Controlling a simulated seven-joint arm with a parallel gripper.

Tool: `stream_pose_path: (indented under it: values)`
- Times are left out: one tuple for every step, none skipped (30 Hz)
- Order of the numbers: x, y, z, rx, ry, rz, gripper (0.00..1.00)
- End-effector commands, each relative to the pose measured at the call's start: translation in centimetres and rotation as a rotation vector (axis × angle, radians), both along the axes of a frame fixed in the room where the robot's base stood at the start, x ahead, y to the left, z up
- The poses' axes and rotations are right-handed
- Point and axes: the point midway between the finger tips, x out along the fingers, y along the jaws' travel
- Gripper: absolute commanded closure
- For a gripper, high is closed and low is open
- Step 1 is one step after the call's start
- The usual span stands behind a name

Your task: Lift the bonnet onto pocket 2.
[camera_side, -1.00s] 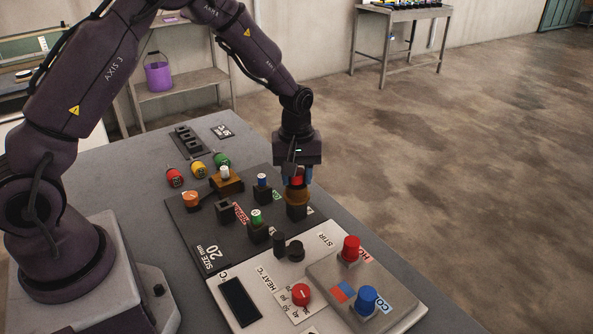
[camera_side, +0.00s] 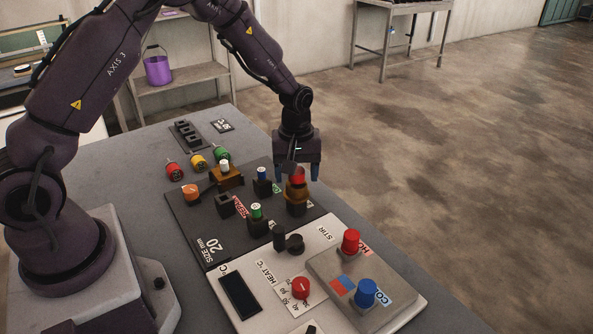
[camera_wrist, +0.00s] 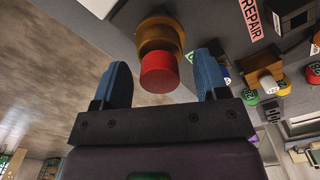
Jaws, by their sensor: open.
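My gripper (camera_side: 296,174) is open above the far right part of the dark board. Its blue fingers stand apart on either side of a red cylinder (camera_side: 298,175); in the wrist view (camera_wrist: 158,72) a gap shows at each finger. The red cylinder stands in a round brown piece (camera_side: 297,194) on a dark block; the brown piece also shows in the wrist view (camera_wrist: 160,33). I cannot tell which piece is the bonnet. A brown block with a white-topped peg (camera_side: 226,178) and an orange cup-like piece (camera_side: 190,192) are farther left. Pocket 2's number is not readable.
Blue-topped (camera_side: 262,175) and green-topped (camera_side: 257,211) pegs and an empty dark socket (camera_side: 224,205) are on the board (camera_side: 208,235). A light control panel (camera_side: 262,300) with red and blue knobs lies in front. Red, yellow and green pieces lie behind.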

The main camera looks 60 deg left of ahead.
Motion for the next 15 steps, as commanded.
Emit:
stream_pose_path:
  values:
    - [0.0, 0.0, 0.2, 0.000, 0.000, 0.000, 0.33]
    - [0.0, 0.0, 0.4, 0.000, -0.001, 0.000, 0.33]
    - [0.0, 0.0, 0.7, 0.000, -0.001, 0.000, 0.33]
    - [0.1, 0.0, 1.1, 0.001, -0.003, 0.000, 0.33]
    - [0.1, 0.0, 1.5, 0.001, -0.003, 0.000, 0.33]
    - [0.1, 0.0, 2.0, 0.000, -0.004, -0.001, 0.33]
    - [0.1, 0.0, 2.3, 0.001, -0.003, -0.001, 0.33]
    - [0.1, 0.0, 2.7, 0.000, -0.004, -0.001, 0.33]
    - [0.1, 0.0, 3.2, 0.000, -0.004, -0.001, 0.33]
    - [0.1, 0.0, 3.5, 0.001, -0.003, -0.002, 0.33]
    - [0.1, 0.0, 3.9, 0.001, -0.003, -0.002, 0.33]
    - [0.1, 0.0, 4.2, 0.001, -0.003, -0.002, 0.33]
    - [0.0, 0.0, 4.5, 0.001, -0.003, -0.002, 0.33]
    - [0.0, 0.0, 4.6, 0.000, -0.001, -0.002, 0.33]
    - [0.0, 0.0, 4.9, 0.000, -0.001, -0.001, 0.33]
